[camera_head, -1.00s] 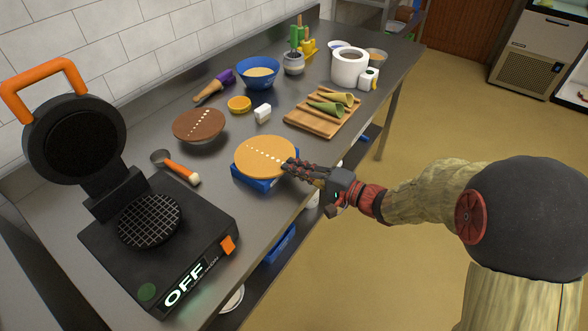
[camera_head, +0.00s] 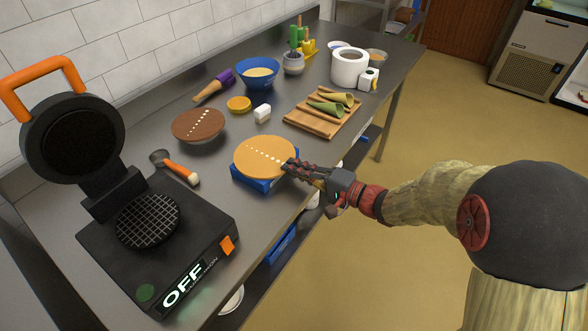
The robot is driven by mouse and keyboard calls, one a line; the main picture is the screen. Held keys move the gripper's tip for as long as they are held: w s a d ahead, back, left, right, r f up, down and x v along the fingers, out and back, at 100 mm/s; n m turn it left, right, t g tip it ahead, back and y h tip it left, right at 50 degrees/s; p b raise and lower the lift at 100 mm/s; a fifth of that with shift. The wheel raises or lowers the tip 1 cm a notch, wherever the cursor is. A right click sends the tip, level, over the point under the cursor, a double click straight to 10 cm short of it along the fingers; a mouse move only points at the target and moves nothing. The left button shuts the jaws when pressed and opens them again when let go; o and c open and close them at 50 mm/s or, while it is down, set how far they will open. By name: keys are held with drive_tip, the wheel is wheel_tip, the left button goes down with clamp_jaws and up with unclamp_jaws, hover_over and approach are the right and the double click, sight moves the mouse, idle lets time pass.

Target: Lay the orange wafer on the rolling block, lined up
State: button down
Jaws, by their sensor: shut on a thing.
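The orange wafer (camera_head: 262,156) is a flat round disc with a row of pale dots across it. It is over a blue block (camera_head: 250,183), whose front and left edges show beneath it. I cannot tell whether the wafer touches the block. My gripper (camera_head: 290,166) is at the wafer's right edge, shut on it. A brown round wafer (camera_head: 198,123), also with a row of pale dots, is to the left and further back. The blue block's top is mostly hidden by the orange wafer.
A black waffle iron (camera_head: 150,240) stands open at the front left, its display reading OFF. The blue bowl (camera_head: 258,72) is further back.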

drive_tip(key=c, duration=2)
unclamp_jaws()
drive_tip(key=shift+o, duration=0.5)
drive_tip(key=shift+f+v, duration=0.25)
drive_tip(key=shift+v, duration=1)
drive_tip(key=shift+f+v, duration=0.25)
drive_tip(key=shift+v, duration=0.95)
drive_tip(key=shift+d, duration=0.1)
drive_tip(key=s+d+r+p, duration=0.2)
drive_tip(key=d+r, duration=0.1)
drive_tip(key=r, duration=0.1)
drive_tip(key=shift+s, duration=0.35)
drive_tip(key=shift+d+r, duration=0.15)
drive_tip(key=shift+d, duration=0.05)
